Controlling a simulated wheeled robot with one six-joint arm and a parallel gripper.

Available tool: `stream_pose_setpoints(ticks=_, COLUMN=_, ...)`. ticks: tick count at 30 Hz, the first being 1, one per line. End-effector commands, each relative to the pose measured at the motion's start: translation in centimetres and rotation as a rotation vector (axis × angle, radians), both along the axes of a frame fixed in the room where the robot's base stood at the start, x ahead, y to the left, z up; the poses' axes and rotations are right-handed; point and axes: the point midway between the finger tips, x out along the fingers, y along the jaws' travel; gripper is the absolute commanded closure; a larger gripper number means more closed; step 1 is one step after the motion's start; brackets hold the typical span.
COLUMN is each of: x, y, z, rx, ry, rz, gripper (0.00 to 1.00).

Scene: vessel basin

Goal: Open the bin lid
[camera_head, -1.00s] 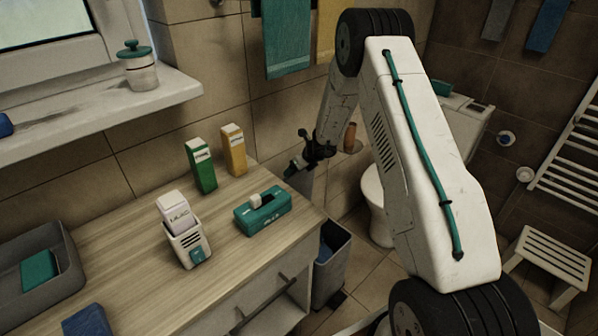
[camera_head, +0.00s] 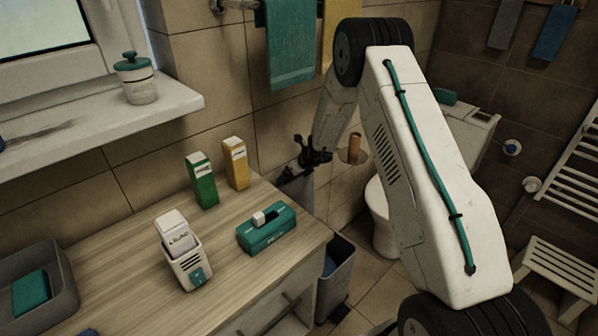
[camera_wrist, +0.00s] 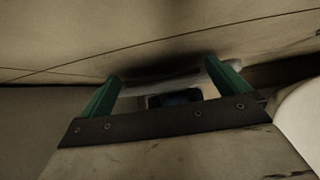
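The grey bin (camera_head: 335,283) stands on the floor at the right end of the counter. Its top is uncovered, and something blue (camera_head: 329,265) shows inside. A grey upright panel (camera_head: 301,200), which looks like the raised lid, stands behind the bin near the wall, partly hidden by the counter and arm. My gripper (camera_head: 284,178) is at the top of this panel; I cannot tell whether they touch. In the wrist view my green fingers (camera_wrist: 165,88) are spread apart, with a pale rim and dark blue opening seen beyond, between them.
The counter (camera_head: 130,265) carries a green carton (camera_head: 203,182), a yellow carton (camera_head: 236,165), a teal box (camera_head: 267,232) and a white holder (camera_head: 186,266). A toilet (camera_head: 384,220) stands right of the bin, partly behind my arm. A towel (camera_head: 288,45) hangs above.

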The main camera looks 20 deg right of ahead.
Motion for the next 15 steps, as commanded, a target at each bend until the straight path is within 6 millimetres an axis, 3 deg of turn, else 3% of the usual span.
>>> stream_pose_setpoints(ticks=7, x=-0.5, y=-0.3, z=0.6, rx=0.000, ry=0.002, rz=-0.003, gripper=0.00)
stream_pose_setpoints(ticks=15, x=-2.8, y=-1.0, z=4.3, rx=0.000, ry=0.000, rz=0.001, gripper=0.00)
